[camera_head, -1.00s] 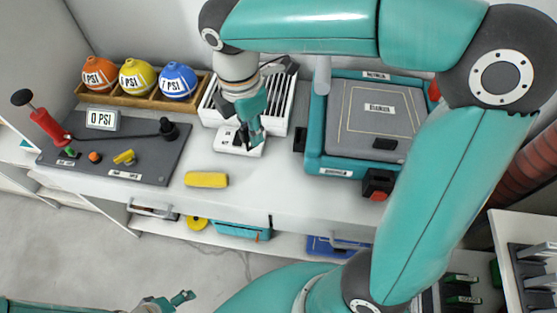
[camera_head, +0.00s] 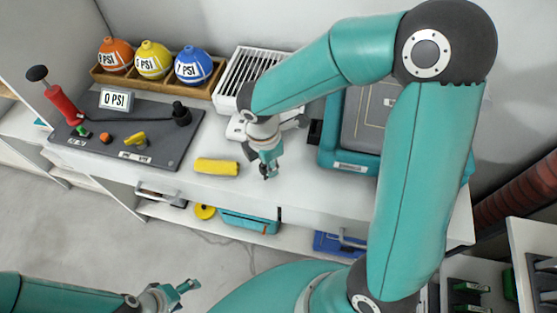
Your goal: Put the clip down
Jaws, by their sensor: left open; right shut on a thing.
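My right gripper (camera_head: 268,170) hangs over the front part of the white bench top, to the right of a yellow block. It is shut on a small dark thing at its fingertips, which I take to be the clip; the fingers hide most of it, and I cannot tell whether it touches the bench. My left gripper (camera_head: 190,286) is open and empty, low in front of the bench, away from everything on it.
The yellow block (camera_head: 217,167) lies left of my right gripper. Behind are a small white device (camera_head: 237,128), a white slotted rack (camera_head: 228,101) and a teal case (camera_head: 334,157). A grey board (camera_head: 165,153) stands left. Bare bench surrounds the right gripper's tip.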

